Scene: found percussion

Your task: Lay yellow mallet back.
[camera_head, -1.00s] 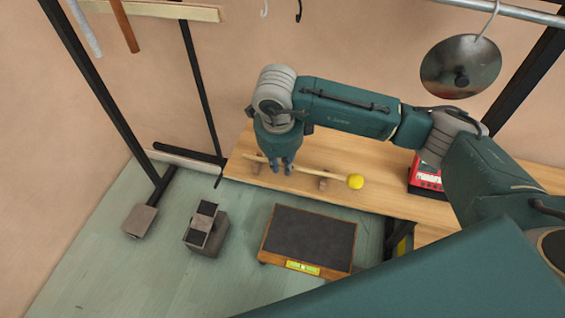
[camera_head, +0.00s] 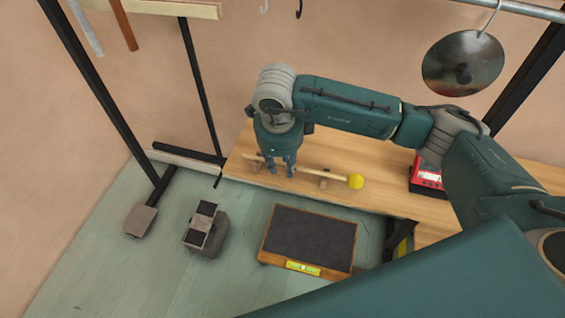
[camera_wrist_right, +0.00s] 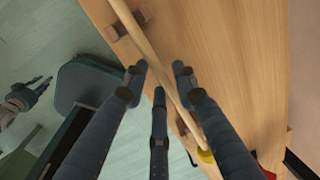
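The yellow mallet lies on two small wooden rest blocks on the wooden bench (camera_head: 380,190). Its yellow head (camera_head: 355,181) points right, and its pale handle (camera_head: 308,172) runs left under my right gripper (camera_head: 279,172). One rest block (camera_head: 324,183) shows near the head; the other is partly hidden by the gripper. In the right wrist view, the open fingers (camera_wrist_right: 160,78) stand on both sides of the handle (camera_wrist_right: 140,40), with gaps between. The mallet's head (camera_wrist_right: 206,157) is partly covered by a finger. What looks like my left gripper (camera_wrist_right: 28,96) is small at the left edge there.
A red device (camera_head: 426,177) stands on the bench to the right. A metal pan lid (camera_head: 463,65) hangs from a rail above. A dark-topped wooden box (camera_head: 310,238) and a pedal (camera_head: 205,230) stand on the floor in front.

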